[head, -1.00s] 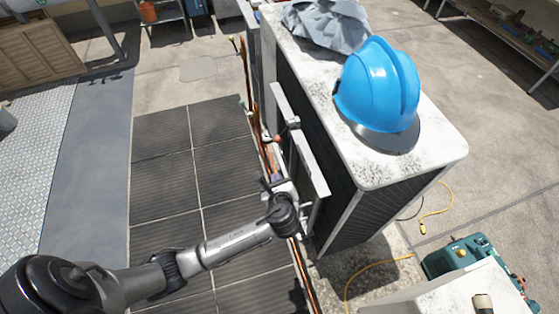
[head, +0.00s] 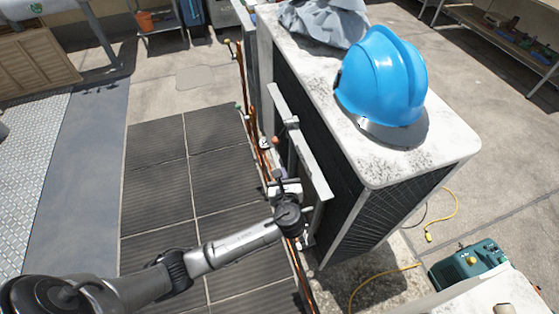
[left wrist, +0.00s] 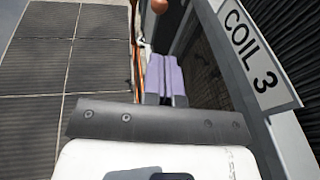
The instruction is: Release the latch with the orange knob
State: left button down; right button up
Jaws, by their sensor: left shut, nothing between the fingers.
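The orange knob (head: 279,139) shows small on the left side of the condenser unit, beside a pale upright frame. In the left wrist view the knob (left wrist: 158,6) is cut by the top edge, beyond my fingertips. The latch itself cannot be made out clearly. My left gripper (head: 281,174) is below the knob in the head view and apart from it. In the left wrist view the lavender fingers of my left gripper (left wrist: 165,78) lie side by side, shut and empty. My right gripper is not in view.
The condenser (head: 385,165) carries a blue hard hat (head: 382,80) and a grey cloth (head: 322,22). A "COIL 3" plate (left wrist: 252,50) stands close right of my fingers. Copper pipes (head: 248,95) run along the condenser's left side. Dark floor panels (head: 160,185) lie clear to the left.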

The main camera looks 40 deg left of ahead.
aim_at(276, 144)
pick_arm(q)
jog(key=b+x, duration=0.5)
jog(key=x, duration=0.7)
jog(key=shift+a+f, duration=0.1)
jog(key=shift+f, duration=0.1)
jog(key=shift+w+a, duration=0.45)
jog(key=shift+f+b, duration=0.1)
jog(key=shift+b, duration=0.25)
